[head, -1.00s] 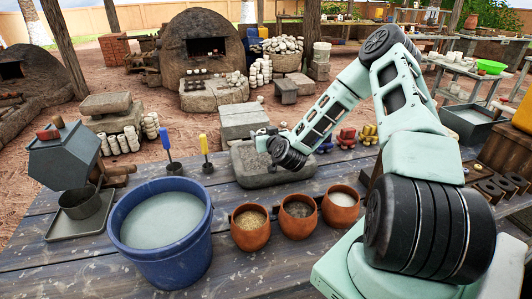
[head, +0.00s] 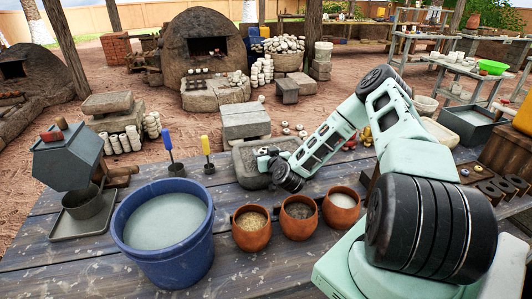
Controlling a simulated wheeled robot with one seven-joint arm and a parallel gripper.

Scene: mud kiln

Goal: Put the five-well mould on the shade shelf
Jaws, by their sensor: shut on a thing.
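My gripper (head: 266,160) is low over a grey stone slab (head: 243,172) at the far edge of the blue-grey plank table. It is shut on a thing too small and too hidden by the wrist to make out. I cannot tell whether it touches the slab. I cannot pick out the five-well mould for certain. Dark blocks with round hollows (head: 490,190) lie at the right end of the table. A wooden-framed shelf (head: 430,36) stands at the back right; I cannot tell if it is the shade shelf.
A blue bucket (head: 165,250) and three clay pots, one of them the middle pot (head: 299,224), stand at the front. A blue-handled tool (head: 170,150) and a yellow-handled tool (head: 206,146) stand upright left of my gripper. Small coloured pieces (head: 350,142) sit behind my arm.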

